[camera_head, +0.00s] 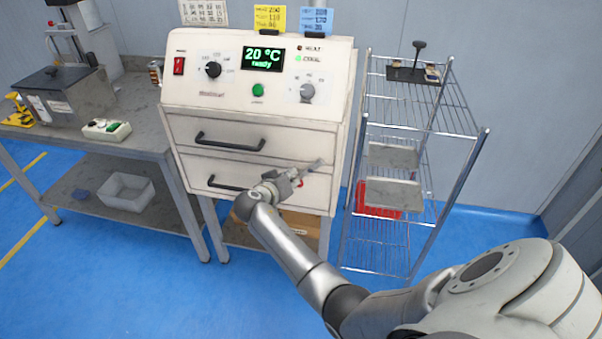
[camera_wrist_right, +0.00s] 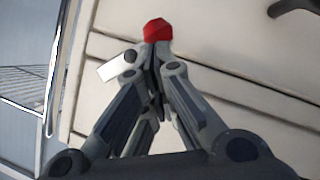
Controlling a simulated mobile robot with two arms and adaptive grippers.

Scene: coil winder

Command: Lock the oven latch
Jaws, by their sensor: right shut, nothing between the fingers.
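The oven (camera_head: 265,110) is a cream cabinet with two drawers, a control panel and a green display reading "20 °C ready". My right gripper (camera_head: 291,178) is at the right part of its lower drawer front. In the right wrist view the gripper (camera_wrist_right: 154,60) has its fingers together. A red knob (camera_wrist_right: 157,29), apparently the latch's, shows right at the fingertips; I cannot tell whether they touch it. A pale metal piece (camera_wrist_right: 120,67) lies just left of the fingers. In the head view a little red (camera_head: 300,183) shows by the gripper. My left gripper is out of view.
Dark bar handles (camera_head: 230,142) stick out from both drawers. A wire rack (camera_head: 418,122) with trays (camera_head: 393,193) stands close to the right of the oven. A workbench (camera_head: 140,125) with a grey-lidded machine stands left. Blue floor lies open in front.

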